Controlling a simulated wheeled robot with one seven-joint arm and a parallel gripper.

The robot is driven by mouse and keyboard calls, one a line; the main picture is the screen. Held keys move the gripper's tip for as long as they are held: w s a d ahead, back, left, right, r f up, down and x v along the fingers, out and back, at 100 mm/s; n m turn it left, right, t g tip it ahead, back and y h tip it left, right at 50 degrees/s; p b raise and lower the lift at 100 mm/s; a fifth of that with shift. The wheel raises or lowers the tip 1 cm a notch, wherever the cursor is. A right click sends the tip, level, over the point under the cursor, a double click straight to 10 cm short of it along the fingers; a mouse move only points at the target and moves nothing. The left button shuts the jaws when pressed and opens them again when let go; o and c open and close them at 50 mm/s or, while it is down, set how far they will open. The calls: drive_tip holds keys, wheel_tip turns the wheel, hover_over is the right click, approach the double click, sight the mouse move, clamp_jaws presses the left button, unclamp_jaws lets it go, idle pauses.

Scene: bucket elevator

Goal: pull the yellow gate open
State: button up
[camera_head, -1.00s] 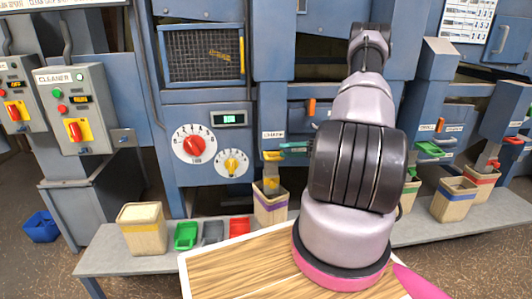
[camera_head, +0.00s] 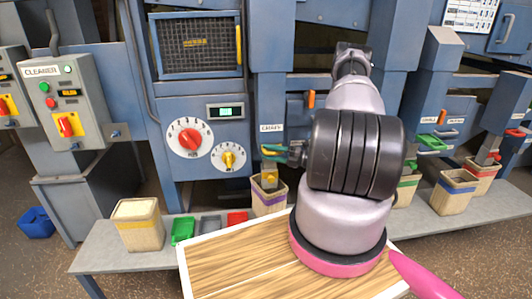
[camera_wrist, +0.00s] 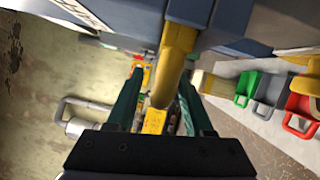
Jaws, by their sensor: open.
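The yellow gate shows in the wrist view as a thick yellow handle (camera_wrist: 176,62) reaching down from the blue housing. It lies between the two teal fingers of my gripper (camera_wrist: 160,88), which are apart, with one finger on each side. Contact with either finger cannot be made out. In the head view my gripper (camera_head: 274,152) is at the gate's chute, under a small white label, and its fingers mostly hide the gate. A box with a purple band (camera_head: 269,204) stands below, with something yellow (camera_head: 269,180) at its opening.
Blue machine housing stands close behind and above the gate. A grey bench (camera_head: 110,262) carries a filled box (camera_head: 138,226) and green, grey and red scoops (camera_head: 183,231). More banded boxes (camera_head: 453,193) stand to the right. A wooden board (camera_head: 240,265) lies in front.

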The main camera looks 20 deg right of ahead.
drive_tip(key=shift+x, duration=0.85)
clamp_jaws()
drive_tip(key=shift+w+r, duration=0.15)
idle(0.7)
